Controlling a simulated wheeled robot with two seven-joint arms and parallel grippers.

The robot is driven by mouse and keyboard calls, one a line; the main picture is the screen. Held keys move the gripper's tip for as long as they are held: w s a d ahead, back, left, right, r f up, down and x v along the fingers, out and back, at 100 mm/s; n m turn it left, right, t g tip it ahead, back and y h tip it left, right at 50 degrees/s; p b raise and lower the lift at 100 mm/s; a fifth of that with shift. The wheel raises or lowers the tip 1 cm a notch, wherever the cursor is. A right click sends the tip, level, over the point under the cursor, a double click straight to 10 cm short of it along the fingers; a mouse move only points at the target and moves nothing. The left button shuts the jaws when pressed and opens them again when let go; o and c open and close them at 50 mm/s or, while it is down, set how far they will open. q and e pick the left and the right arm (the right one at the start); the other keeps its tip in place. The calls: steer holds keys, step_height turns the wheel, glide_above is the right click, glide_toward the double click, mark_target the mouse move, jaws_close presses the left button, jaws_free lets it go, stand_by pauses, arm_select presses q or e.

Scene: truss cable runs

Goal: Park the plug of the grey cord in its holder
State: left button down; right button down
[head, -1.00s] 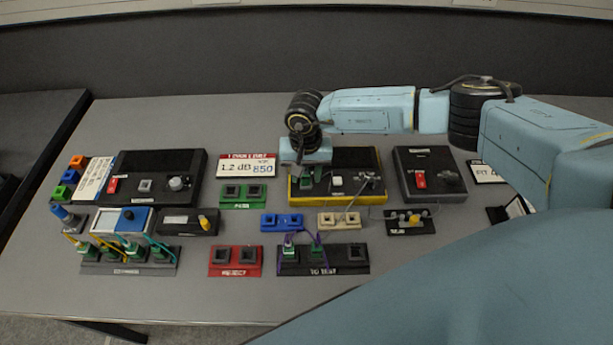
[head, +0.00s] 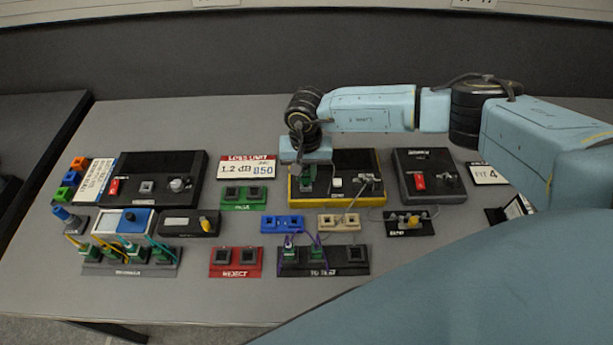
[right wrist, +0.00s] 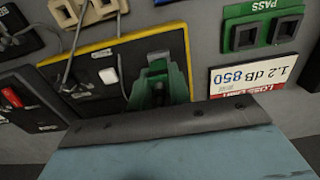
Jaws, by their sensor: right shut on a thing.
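My right gripper (head: 307,182) points down at the left part of the black unit with the yellow edge (head: 350,198). It is shut on a green plug (right wrist: 158,82), which stands at a dark socket in that unit. I cannot tell how deep the plug sits or which cord it carries. Grey cord (right wrist: 78,40) runs from the unit's other side toward the beige two-hole holder (head: 339,221), also in the right wrist view (right wrist: 97,10). A blue two-hole holder (head: 282,223) is left of the beige one. My left gripper is not in view.
A green PASS holder (head: 243,197) and a sign (head: 247,167) stand left of the unit. A red REJECT holder (head: 236,262) and a black holder with green plugs and purple cord (head: 323,261) lie nearer. Another black unit (head: 429,175) is at right.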

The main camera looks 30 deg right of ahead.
steer(key=shift+r+p, duration=0.95)
steer(key=shift+r, duration=0.85)
